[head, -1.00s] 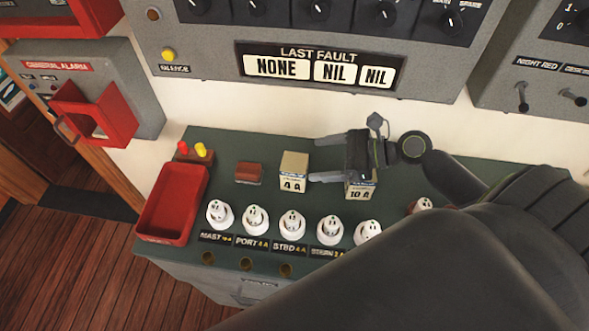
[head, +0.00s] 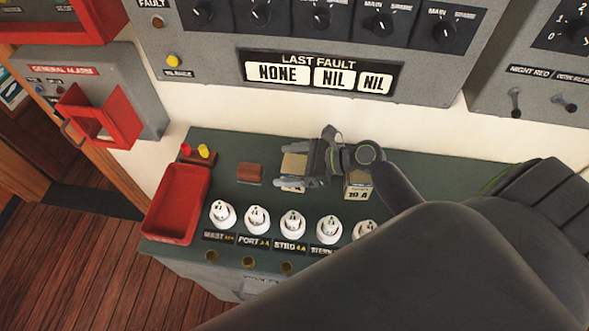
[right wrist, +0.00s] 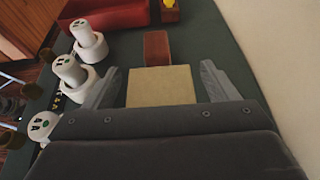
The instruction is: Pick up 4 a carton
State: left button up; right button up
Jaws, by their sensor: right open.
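The 4 A carton (head: 293,164) is a small beige box on the green bench top, partly hidden behind my right gripper in the head view. In the right wrist view the carton's plain top (right wrist: 161,87) lies between the two fingers, with a gap on each side. My right gripper (head: 282,172) is open and around the carton; it also shows in the right wrist view (right wrist: 160,85). The 10 A carton (head: 358,189) stands to the right, partly under my right gripper and arm. My left gripper is not in view.
A small brown block (head: 250,174) sits left of the carton. A red tray (head: 150,236) is at the bench's left end, near a holder with red and yellow pieces (head: 198,154). Several white fuse holders (head: 257,218) line the front. A fault panel (head: 318,73) rises behind.

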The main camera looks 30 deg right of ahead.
jog(key=shift+w+a+f, duration=0.1)
jog(key=shift+a, duration=0.05)
jog(key=shift+c, duration=0.4)
jog(key=c, duration=1.2)
